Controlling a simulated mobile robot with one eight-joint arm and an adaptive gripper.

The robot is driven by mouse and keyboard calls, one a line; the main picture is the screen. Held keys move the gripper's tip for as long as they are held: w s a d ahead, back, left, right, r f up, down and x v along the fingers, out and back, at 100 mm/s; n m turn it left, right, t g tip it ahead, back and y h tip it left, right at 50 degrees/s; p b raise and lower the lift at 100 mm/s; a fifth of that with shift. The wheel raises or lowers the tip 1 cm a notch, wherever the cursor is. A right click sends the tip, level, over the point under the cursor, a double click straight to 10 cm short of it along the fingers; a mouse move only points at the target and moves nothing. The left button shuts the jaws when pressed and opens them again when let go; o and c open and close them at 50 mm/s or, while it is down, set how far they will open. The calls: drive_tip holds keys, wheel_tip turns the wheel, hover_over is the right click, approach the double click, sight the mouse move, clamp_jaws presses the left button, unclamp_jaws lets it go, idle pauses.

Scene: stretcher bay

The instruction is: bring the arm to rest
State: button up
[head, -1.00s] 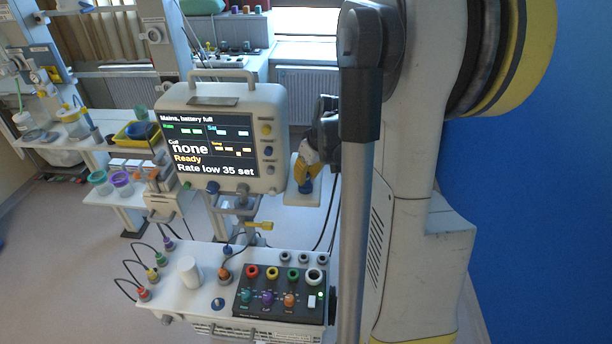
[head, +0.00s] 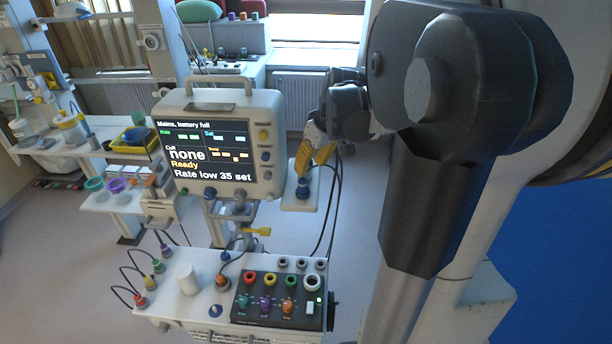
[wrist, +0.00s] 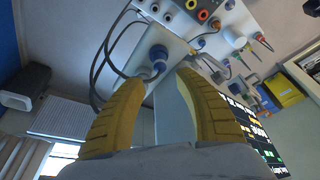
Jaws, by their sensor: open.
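My gripper (head: 318,150) is to the right of the monitor (head: 208,143), above a small white side plate with a blue knob (head: 303,188). In the wrist view its two yellow fingers (wrist: 158,108) stand apart with nothing between them. The blue knob (wrist: 158,54) shows beyond the fingertips, apart from them as far as I can tell. My arm's dark joint fills the upper right of the head view and hides what is behind it.
The monitor reads "Ready" and "Rate low 35 set". Below it is a white cart top (head: 190,309) with coloured plugs and a dark socket panel (head: 278,300). Black cables (head: 331,215) hang beside the side plate. A shelf with cups (head: 117,186) stands at the left. Open floor lies between.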

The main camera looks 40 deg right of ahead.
drive_tip(key=shift+v, duration=1.7)
drive_tip(key=s+a+f+t+b, duration=0.1)
drive_tip(key=s+a+f+b, duration=0.2)
drive_tip(key=a+f+b, duration=1.1)
drive_tip(key=s+a+f+t+b, duration=0.2)
drive_tip(key=s+a+f+b, duration=0.2)
drive_tip(key=a+f+b, duration=1)
drive_tip(key=shift+a+f+n, duration=0.4)
drive_tip(key=shift+a+f, duration=0.05)
drive_tip(key=shift+f, duration=0.15)
